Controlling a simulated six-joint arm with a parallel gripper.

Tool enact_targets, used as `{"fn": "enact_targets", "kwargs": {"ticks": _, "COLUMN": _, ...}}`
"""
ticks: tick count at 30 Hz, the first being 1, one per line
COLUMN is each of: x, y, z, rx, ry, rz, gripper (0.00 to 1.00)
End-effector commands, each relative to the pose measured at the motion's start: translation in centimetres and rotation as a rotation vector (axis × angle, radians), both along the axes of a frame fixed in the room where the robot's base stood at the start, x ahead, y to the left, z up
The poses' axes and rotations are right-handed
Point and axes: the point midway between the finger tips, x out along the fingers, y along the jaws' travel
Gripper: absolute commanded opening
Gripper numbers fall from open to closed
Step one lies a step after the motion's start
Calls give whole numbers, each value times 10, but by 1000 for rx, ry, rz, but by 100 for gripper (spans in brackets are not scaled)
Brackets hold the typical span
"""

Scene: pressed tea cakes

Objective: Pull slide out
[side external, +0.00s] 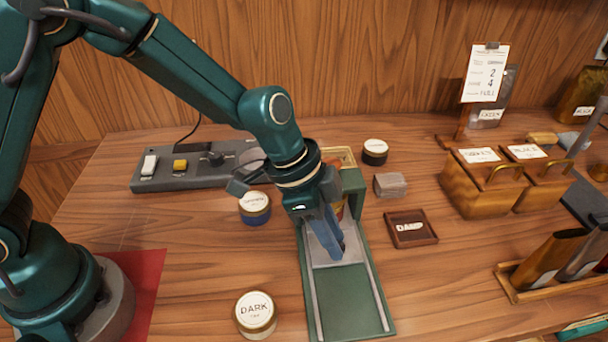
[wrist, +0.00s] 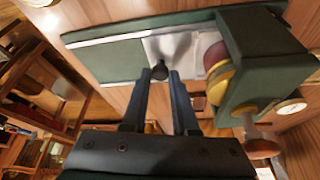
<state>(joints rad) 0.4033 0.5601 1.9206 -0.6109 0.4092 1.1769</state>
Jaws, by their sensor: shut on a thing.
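The slide (side external: 318,264) is a grey metal plate lying between the pale rails of a green press base (side external: 346,305). In the wrist view the slide (wrist: 188,45) shows a black knob (wrist: 159,69) near its outer end. My gripper (side external: 335,250) reaches down to the slide. In the wrist view my gripper (wrist: 160,77) has its two fingertips closed around the knob. The slide's inner part runs toward the green press housing (side external: 353,184). A yellow and dark red round part (wrist: 217,65) shows at the housing's opening. My arm hides part of the housing in the side view.
A switch box (side external: 190,167) stands behind. The base's front length is bare.

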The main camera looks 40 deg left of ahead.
Motion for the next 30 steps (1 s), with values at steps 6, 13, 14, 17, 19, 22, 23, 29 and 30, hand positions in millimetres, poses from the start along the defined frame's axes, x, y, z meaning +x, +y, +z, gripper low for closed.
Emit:
{"fn": "enact_targets", "kwargs": {"ticks": 6, "x": 0, "y": 0, "z": 1, "rx": 0, "ry": -1, "rz": 0, "gripper": 0}}
{"fn": "enact_targets", "kwargs": {"ticks": 13, "x": -26, "y": -27, "z": 1, "rx": -1, "ry": -1, "rz": -11, "gripper": 0}}
{"fn": "enact_targets", "kwargs": {"ticks": 14, "x": -32, "y": -32, "z": 1, "rx": 0, "ry": 0, "rz": -12, "gripper": 0}}
{"fn": "enact_targets", "kwargs": {"ticks": 17, "x": -49, "y": -50, "z": 1, "rx": 0, "ry": -1, "rz": -13, "gripper": 0}}
{"fn": "enact_targets", "kwargs": {"ticks": 19, "x": -58, "y": -59, "z": 1, "rx": -1, "ry": -2, "rz": -9, "gripper": 0}}
{"fn": "enact_targets", "kwargs": {"ticks": 22, "x": -67, "y": -68, "z": 1, "rx": -2, "ry": -2, "rz": -7, "gripper": 0}}
{"fn": "enact_targets", "kwargs": {"ticks": 23, "x": -69, "y": -70, "z": 1, "rx": -2, "ry": -3, "rz": -6, "gripper": 0}}
{"fn": "enact_targets", "kwargs": {"ticks": 29, "x": -74, "y": -75, "z": 1, "rx": -4, "ry": -1, "rz": 0, "gripper": 0}}
{"fn": "enact_targets", "kwargs": {"ticks": 30, "x": -74, "y": -75, "z": 1, "rx": -4, "ry": 0, "rz": -1, "gripper": 0}}
